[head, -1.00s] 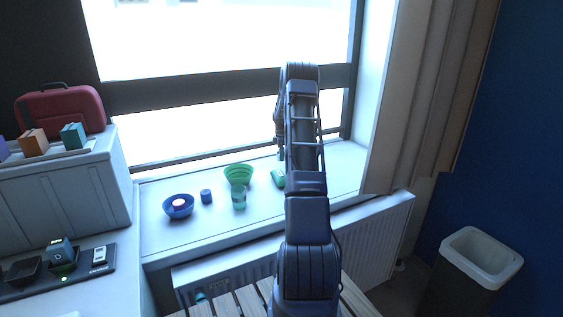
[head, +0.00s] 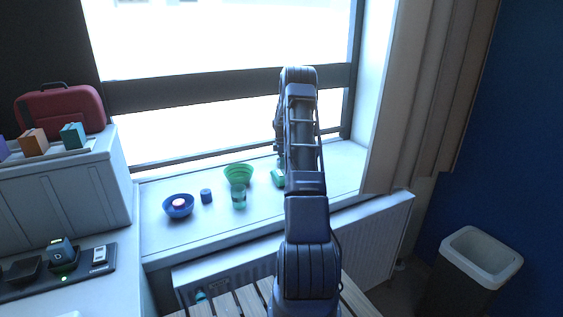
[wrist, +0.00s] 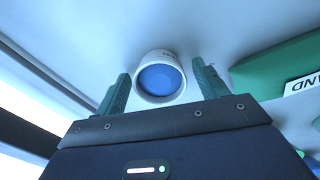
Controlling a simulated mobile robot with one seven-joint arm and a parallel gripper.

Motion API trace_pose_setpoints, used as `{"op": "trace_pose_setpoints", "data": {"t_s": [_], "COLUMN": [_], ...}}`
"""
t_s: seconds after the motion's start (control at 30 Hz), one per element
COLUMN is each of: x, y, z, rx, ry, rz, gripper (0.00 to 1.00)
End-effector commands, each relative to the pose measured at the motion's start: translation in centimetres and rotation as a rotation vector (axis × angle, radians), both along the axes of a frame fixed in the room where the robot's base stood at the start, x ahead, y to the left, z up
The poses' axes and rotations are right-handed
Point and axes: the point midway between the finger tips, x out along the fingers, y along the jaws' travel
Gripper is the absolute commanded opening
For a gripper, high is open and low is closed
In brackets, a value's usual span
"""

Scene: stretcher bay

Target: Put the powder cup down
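The powder cup (wrist: 143,90) is a small white cup with a blue disc of contents, seen in the wrist view just ahead of my gripper. It appears to stand on the pale windowsill (wrist: 225,35). My gripper (wrist: 162,68) has its two green fingers spread, one on each side of the cup, with a narrow gap showing on both sides. In the head view my own arm hides the gripper and the cup.
Further left are a green bowl (head: 239,173), a green-banded cup (head: 239,199), a blue cylinder (head: 206,196) and a blue bowl (head: 178,212).

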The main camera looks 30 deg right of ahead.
Motion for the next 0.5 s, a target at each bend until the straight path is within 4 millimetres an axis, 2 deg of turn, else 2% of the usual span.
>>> {"op": "trace_pose_setpoints", "data": {"t_s": [0.27,0.5], "x": [0.0,0.1], "y": [0.0,0.0], "z": [0.8,4.8], "rx": [-0.001,0.000], "ry": [-0.002,-0.002], "rz": [0.000,0.000], "gripper": [0.72,0.72]}}
